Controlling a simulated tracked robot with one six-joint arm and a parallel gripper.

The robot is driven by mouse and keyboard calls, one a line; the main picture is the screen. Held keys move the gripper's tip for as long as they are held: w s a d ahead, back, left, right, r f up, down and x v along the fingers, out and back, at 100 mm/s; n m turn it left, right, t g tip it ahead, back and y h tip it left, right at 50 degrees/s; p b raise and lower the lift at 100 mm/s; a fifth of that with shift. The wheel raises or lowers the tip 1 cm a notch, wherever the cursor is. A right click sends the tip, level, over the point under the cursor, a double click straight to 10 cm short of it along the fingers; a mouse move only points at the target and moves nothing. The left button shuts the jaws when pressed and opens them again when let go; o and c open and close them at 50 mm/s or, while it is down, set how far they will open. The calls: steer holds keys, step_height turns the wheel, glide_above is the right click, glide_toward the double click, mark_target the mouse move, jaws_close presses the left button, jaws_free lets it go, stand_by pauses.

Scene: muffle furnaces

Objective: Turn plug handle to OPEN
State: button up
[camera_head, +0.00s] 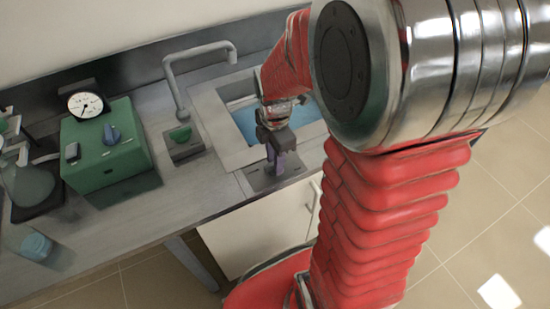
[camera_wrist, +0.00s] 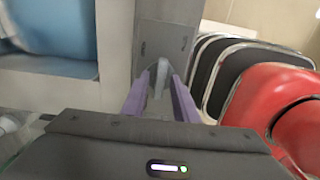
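The plug handle is a small grey upright lever (camera_wrist: 160,76) on a dark metal plate (camera_wrist: 163,45) in the wrist view. The plate (camera_head: 262,185) also shows in the head view, at the front of the counter beside the sink. My gripper (camera_wrist: 160,88) points down at it, with one purple finger on each side of the lever. The fingers stand apart, with what look like narrow gaps to the lever; contact is hard to judge. In the head view my gripper (camera_head: 276,170) hides the lever. No OPEN marking is readable.
The sink basin (camera_head: 248,128) lies just behind my gripper. A green box with a dial (camera_head: 105,150) and glassware (camera_head: 30,185) are farther left. White cabinet doors (camera_head: 245,235) are below the counter.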

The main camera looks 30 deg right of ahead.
jaws_close()
steer(key=shift+m, duration=0.3)
steer(key=m, duration=0.6)
steer(key=shift+m, duration=0.3)
steer(key=m, duration=0.5)
steer(key=shift+m, duration=0.3)
steer(key=m, duration=0.5)
stand_by(0.4)
steer(key=shift+o, duration=0.6)
jaws_free()
